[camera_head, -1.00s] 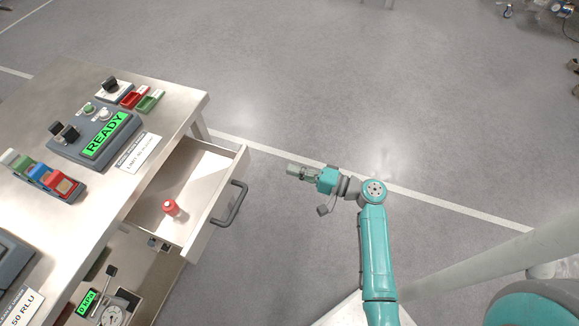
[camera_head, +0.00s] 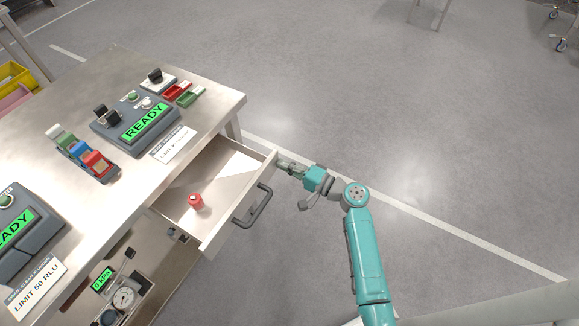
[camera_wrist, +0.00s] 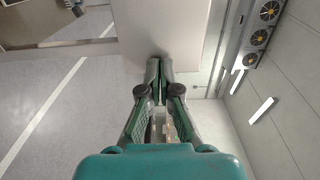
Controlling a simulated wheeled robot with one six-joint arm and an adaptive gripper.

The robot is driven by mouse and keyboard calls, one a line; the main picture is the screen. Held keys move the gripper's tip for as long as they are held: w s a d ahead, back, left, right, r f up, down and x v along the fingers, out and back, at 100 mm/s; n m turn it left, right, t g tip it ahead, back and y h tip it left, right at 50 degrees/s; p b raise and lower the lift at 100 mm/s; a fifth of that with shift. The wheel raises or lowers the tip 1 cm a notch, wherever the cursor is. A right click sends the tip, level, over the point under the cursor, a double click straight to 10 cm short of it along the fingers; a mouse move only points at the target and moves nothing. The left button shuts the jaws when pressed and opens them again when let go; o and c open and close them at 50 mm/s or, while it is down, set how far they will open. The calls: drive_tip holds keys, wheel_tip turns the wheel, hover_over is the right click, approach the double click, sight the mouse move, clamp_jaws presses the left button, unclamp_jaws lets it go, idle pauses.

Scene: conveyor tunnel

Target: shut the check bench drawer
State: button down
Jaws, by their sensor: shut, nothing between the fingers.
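The check bench (camera_head: 215,100) stands on the left in the head view. Its drawer (camera_head: 219,238) is pulled out, with a dark bar handle (camera_head: 263,202) on the front. My gripper (camera_head: 281,162) is shut and empty at the far right corner of the drawer front, beyond the handle. In the wrist view the shut fingertips (camera_wrist: 160,62) point at a pale flat panel, which looks like the drawer front (camera_wrist: 165,30). I cannot tell whether they touch it.
The bench top carries a READY device (camera_head: 135,122), red and green trays, coloured blocks (camera_head: 82,155) and a limit card (camera_head: 172,144). A lower shelf holds a dial gauge (camera_head: 123,299). The grey floor right of the drawer is clear.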

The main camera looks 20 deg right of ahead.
sight(229, 139)
drive_tip(key=x, duration=2)
drive_tip(key=shift+w, duration=0.1)
drive_tip(key=shift+w+a, duration=0.2)
drive_tip(key=shift+w+r, duration=0.1)
drive_tip(key=shift+a+r, duration=0.1)
